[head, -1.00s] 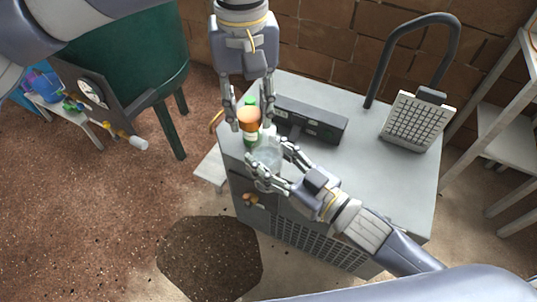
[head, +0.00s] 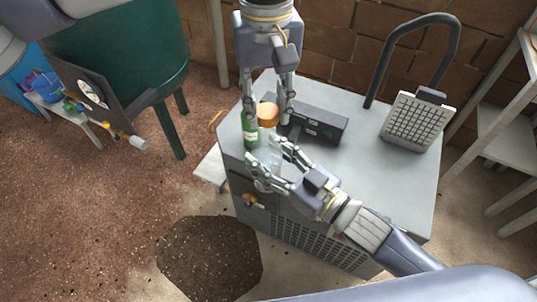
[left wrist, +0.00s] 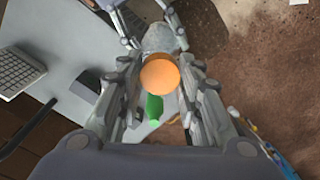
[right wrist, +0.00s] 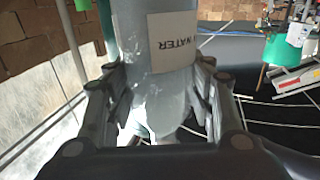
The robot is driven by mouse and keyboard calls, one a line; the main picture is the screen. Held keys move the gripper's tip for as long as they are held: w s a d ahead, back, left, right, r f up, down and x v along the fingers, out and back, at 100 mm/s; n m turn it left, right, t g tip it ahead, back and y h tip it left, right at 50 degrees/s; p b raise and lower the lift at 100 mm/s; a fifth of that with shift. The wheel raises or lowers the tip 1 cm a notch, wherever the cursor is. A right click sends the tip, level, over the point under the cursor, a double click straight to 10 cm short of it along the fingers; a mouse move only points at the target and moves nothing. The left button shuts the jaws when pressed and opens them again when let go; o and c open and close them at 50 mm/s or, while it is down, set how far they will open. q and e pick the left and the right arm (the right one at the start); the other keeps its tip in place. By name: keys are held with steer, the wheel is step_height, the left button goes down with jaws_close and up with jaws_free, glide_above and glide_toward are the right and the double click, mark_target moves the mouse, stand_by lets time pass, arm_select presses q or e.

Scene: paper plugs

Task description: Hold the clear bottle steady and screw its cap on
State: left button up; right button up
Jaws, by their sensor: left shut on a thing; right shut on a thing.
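My left gripper (head: 268,112) points down and is shut on the orange cap (head: 268,117), which also shows between its fingers in the left wrist view (left wrist: 159,77). My right gripper (head: 268,166) is shut on the clear bottle (head: 268,154), low on the cabinet's near left side. In the right wrist view the bottle (right wrist: 168,85) lies between both fingers and bears a white label reading WATER. In the head view the cap appears just above the bottle's top. I cannot tell whether they touch, as the bottle's mouth is hidden.
A green bottle (head: 249,132) stands close to the left of the clear one on the grey cabinet (head: 385,185). A dark box (head: 318,125) lies behind, and a white grid panel (head: 417,120) is at the back right.

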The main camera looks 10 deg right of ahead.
arm_select(q)
steer(key=shift+f, duration=0.75)
steer(key=shift+s, duration=0.1)
stand_by(0.3)
steer(key=shift+f, duration=0.85)
steer(key=shift+f, duration=0.55)
